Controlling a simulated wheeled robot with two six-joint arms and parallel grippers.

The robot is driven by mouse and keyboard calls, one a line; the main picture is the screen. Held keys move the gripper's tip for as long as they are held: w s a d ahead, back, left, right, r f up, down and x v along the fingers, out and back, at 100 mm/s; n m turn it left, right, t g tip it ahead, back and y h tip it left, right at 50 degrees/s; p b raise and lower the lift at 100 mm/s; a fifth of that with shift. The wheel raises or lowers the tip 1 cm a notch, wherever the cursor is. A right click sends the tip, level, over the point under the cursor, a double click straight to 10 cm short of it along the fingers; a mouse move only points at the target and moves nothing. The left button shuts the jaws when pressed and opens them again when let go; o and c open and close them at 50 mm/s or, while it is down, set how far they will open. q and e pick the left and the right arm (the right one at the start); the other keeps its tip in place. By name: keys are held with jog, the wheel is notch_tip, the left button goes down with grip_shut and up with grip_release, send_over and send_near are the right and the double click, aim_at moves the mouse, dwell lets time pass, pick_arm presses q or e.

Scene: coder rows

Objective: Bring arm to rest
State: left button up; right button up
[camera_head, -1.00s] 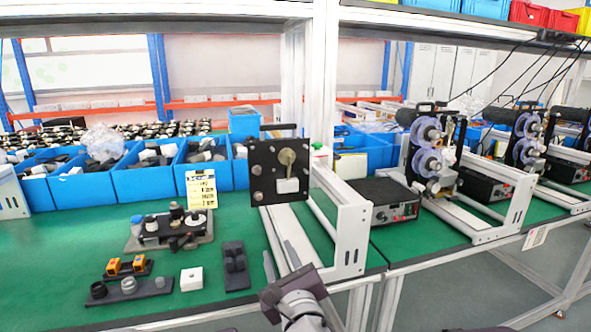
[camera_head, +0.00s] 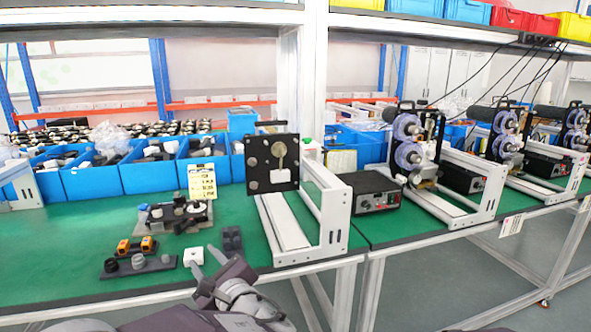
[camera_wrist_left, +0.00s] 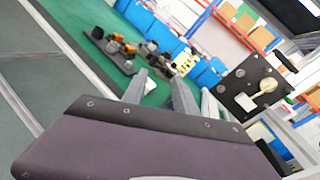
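My left gripper (camera_head: 205,262) is in the lower middle of the head view, over the front edge of the green bench (camera_head: 100,222). Its two pale fingers are apart with nothing held between them. In the left wrist view the fingers (camera_wrist_left: 160,95) also stand apart. A white block (camera_head: 193,256) lies on the bench beyond the fingers, partly covered by them in the head view. My grey arm runs along the bottom of the head view. My right gripper is not in view.
Small fixtures (camera_head: 139,266) and a black block (camera_head: 231,241) lie on the bench near the gripper. A black plate fixture (camera_head: 257,178) on a white frame (camera_head: 334,222) stands to the right. Blue bins (camera_head: 91,182) line the back. The floor in front is clear.

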pick_arm(q)
jog(key=s+a+f+n+g, duration=0.6)
jog(key=s+a+f+g, duration=0.3)
jog(key=a, duration=0.3)
jog(key=s+f+n+g+h, duration=0.35)
jog(key=s+f+n, duration=0.25)
jog(key=s+f, duration=0.4)
jog(key=s+d+f+n+h, duration=0.2)
jog(key=d+f+n+h, duration=0.5)
jog(key=d+n, duration=0.4)
notch_tip(320, 180, up, 24)
jog(key=w+d+p, duration=0.1)
jog(key=d+p, duration=0.1)
jog(key=p, duration=2.1)
jog(key=shift+w+d+f, duration=0.15)
jog(key=shift+w+d, duration=0.05)
jog(key=shift+w, duration=0.2)
